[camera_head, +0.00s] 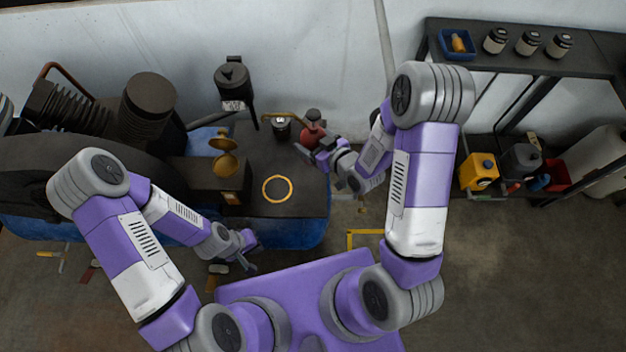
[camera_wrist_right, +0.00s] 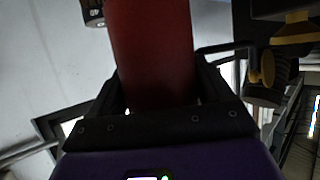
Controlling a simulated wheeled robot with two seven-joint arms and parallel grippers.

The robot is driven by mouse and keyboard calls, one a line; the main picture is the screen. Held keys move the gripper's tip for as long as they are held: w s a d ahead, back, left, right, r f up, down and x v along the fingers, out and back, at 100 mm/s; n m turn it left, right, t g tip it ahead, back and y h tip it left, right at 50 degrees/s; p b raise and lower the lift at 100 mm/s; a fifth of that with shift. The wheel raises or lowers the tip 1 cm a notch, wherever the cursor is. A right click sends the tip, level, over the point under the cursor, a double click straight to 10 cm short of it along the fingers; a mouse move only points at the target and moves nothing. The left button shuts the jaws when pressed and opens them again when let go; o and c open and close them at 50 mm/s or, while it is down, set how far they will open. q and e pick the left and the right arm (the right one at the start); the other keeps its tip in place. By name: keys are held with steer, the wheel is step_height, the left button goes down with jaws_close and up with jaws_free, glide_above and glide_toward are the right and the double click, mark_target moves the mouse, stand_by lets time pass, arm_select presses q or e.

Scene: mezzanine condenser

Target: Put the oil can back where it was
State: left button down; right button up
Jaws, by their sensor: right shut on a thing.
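The oil can (camera_head: 313,134) is red with a dark top, and a thin brass spout seems to reach left from it. My right gripper (camera_head: 315,148) is shut on its body, at the right back of the dark machine top (camera_head: 308,195). In the right wrist view the red body of the oil can (camera_wrist_right: 152,50) stands between the two fingers of my right gripper (camera_wrist_right: 158,100). Its base is hidden, so I cannot tell whether it touches the surface. A yellow ring (camera_head: 265,190) lies on the machine top. My left gripper (camera_head: 250,252) is empty and open, in front of the machine.
A dark jar (camera_head: 281,129) stands just left of the oil can. A brass cup with a raised lid (camera_head: 225,165) is further left. A bench at the right back holds a blue bin (camera_head: 443,48) and several jars. A yellow can (camera_head: 480,172) stands on its lower shelf.

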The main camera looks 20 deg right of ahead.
steer(key=s+a+n+g+y+p, duration=0.2)
steer(key=s+n+y, duration=0.2)
steer(key=shift+g, duration=0.3)
step_height(320, 180, down, 10)
steer(key=b, duration=0.3)
steer(key=shift+s+d+r+b, duration=0.1)
steer(key=shift+r+b, duration=0.15)
steer(key=shift+b, duration=0.15)
steer(key=shift+f, duration=0.15)
steer(key=o, duration=1.7)
